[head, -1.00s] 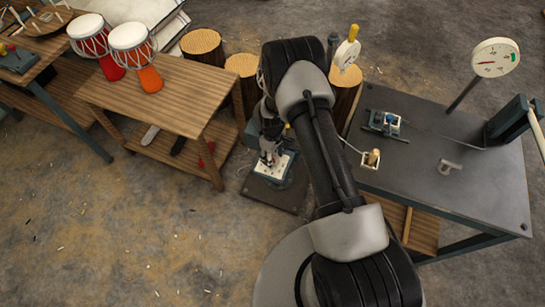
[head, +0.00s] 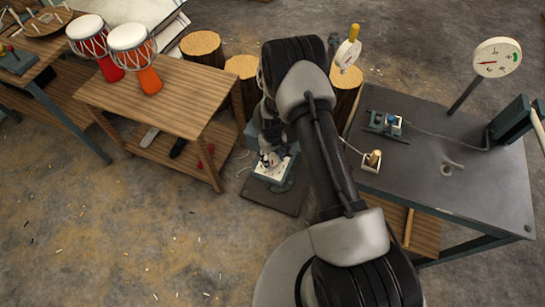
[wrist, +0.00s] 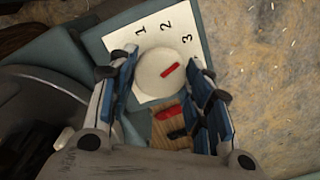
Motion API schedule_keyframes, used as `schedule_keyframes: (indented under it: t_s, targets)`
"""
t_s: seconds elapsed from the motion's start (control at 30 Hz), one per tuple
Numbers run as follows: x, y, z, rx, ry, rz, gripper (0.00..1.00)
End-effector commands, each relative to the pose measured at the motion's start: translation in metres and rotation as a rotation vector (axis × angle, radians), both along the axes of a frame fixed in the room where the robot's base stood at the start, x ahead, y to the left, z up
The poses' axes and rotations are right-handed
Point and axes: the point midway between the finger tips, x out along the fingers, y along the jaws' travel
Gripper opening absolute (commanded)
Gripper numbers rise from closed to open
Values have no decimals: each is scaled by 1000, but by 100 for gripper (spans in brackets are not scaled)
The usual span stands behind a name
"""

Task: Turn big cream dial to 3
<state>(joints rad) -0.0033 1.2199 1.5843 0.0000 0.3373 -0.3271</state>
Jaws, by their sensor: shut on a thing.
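The big cream dial (wrist: 152,80) is a round disc with a red mark, seen in the wrist view. It sits on a white card (wrist: 118,38) printed 1, 2 and 3. The red mark points up and right, toward the side of the 3 and a little below that numeral in the picture. My gripper (wrist: 160,70) has its blue-padded fingers on either side of the dial and is shut on it. In the head view my gripper (head: 268,160) is low over the white-topped dial box (head: 270,176), mostly hiding the dial.
A wooden bench (head: 165,90) with goblet drums (head: 135,55) stands left of the dial box. A dark metal table (head: 440,185) with small devices and a round gauge (head: 497,57) stands right. Log stumps (head: 202,45) stand behind. The floor at front left is open.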

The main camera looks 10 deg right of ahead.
Motion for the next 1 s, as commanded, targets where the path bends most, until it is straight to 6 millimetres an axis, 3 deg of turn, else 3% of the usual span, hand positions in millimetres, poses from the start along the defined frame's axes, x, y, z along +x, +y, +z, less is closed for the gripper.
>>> schedule_keyframes:
  t_s: [0.13,0.17,0.47,0.8,1.0]
  targets:
    - [0,0,0,0,1,1,22]
    - [0,0,0,0,1,1,46]
    - [0,0,0,0,0,1,66]
    - [0,0,2,0,-1,1,66]
    - [1,0,28,0,-2,1,66]
